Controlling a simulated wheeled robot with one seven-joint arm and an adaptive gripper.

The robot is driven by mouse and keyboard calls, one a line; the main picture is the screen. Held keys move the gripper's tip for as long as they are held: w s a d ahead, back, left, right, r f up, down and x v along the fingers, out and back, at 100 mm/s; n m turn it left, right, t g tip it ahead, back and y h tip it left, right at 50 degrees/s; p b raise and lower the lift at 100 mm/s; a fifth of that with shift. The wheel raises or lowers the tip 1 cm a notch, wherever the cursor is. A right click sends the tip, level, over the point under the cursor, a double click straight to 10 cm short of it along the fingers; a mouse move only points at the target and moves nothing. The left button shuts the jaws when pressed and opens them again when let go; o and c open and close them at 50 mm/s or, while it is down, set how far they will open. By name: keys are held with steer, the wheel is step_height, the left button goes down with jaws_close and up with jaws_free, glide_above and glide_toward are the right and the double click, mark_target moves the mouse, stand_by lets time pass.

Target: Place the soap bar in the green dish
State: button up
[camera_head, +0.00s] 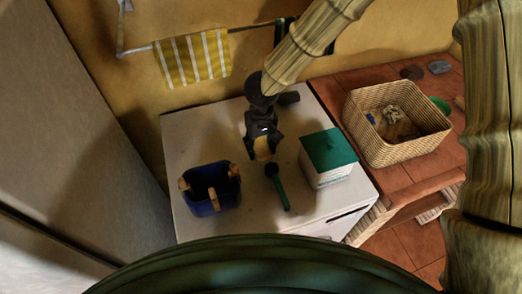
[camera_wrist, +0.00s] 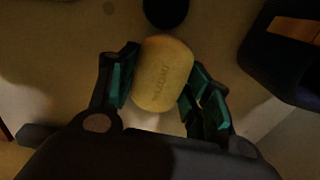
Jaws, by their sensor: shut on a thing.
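My gripper (camera_head: 262,141) points down over the white counter top and is shut on the soap bar. In the wrist view its teal finger pads (camera_wrist: 158,90) are on both sides of the bar. Whether the bar touches the white top is hard to tell. A green thing (camera_head: 441,104), perhaps the green dish, sits on the brick counter at the right, partly hidden behind the wicker basket.
The wicker basket (camera_head: 363,139) stands on the tiled brick counter. On the white top (camera_head: 240,222) are a blue caddy (camera_head: 204,207), a green-handled brush (camera_head: 280,192) and a white box with a green lid (camera_head: 328,152). A striped towel (camera_head: 192,58) hangs behind.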

mark_target(260, 146)
steer(key=shift+s+f, duration=0.15)
steer(key=shift+f, duration=0.25)
steer(key=shift+w+a+f, duration=0.1)
steer(key=shift+w+f, duration=0.05)
steer(key=shift+f, duration=0.45)
steer(key=shift+w+f, duration=0.1)
steer(key=shift+f, duration=0.45)
steer(key=shift+s, duration=0.15)
steer(key=shift+f, duration=0.1)
steer(key=o, duration=1.1)
steer(key=shift+c, duration=0.2)
